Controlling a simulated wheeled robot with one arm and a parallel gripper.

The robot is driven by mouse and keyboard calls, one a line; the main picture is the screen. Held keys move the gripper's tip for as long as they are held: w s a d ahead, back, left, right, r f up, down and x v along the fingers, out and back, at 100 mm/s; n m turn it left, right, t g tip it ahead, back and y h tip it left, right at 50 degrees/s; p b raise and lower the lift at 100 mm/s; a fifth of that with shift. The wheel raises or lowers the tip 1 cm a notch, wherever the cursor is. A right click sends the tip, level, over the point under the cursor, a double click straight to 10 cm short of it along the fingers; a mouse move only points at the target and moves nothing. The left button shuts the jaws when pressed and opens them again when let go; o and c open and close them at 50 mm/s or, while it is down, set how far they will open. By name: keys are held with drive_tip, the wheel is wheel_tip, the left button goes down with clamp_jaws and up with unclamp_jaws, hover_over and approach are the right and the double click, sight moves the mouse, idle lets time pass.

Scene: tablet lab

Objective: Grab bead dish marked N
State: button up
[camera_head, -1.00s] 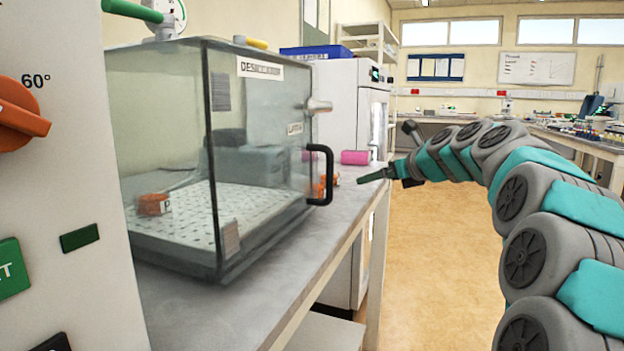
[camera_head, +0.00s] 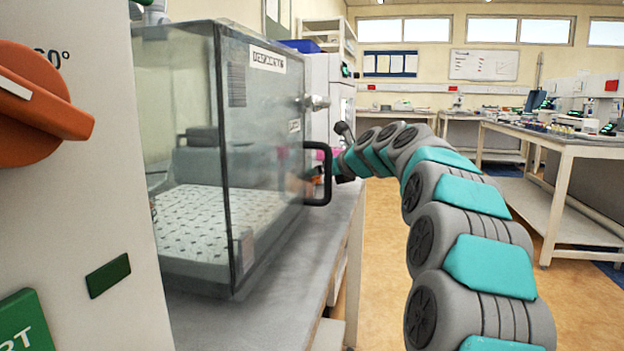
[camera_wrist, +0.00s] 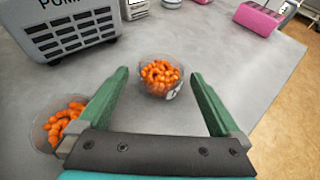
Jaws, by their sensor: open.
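In the wrist view, a clear round dish of orange beads (camera_wrist: 160,76) stands on the grey bench ahead, between the lines of my two fingers. It has a pale label with a dark mark on its near right side; I cannot read the letter. A second dish of orange beads (camera_wrist: 58,124) stands at the left, partly hidden by my left finger. My gripper (camera_wrist: 160,82) is open and empty, its green fingers spread on either side of the first dish's direction. In the head view my gripper is mostly hidden behind the desiccator's handle, and neither dish shows clearly.
A grey pump housing (camera_wrist: 68,25) stands at the upper left in the wrist view, a pink object (camera_wrist: 258,18) at the upper right. The glass desiccator (camera_head: 262,165) with its black handle (camera_head: 326,172) stands on the bench beside my arm. The floor (camera_head: 385,235) is clear.

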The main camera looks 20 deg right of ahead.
drive_tip(key=x, duration=0.2)
drive_tip(key=shift+w, duration=0.25)
drive_tip(key=c, duration=1.4)
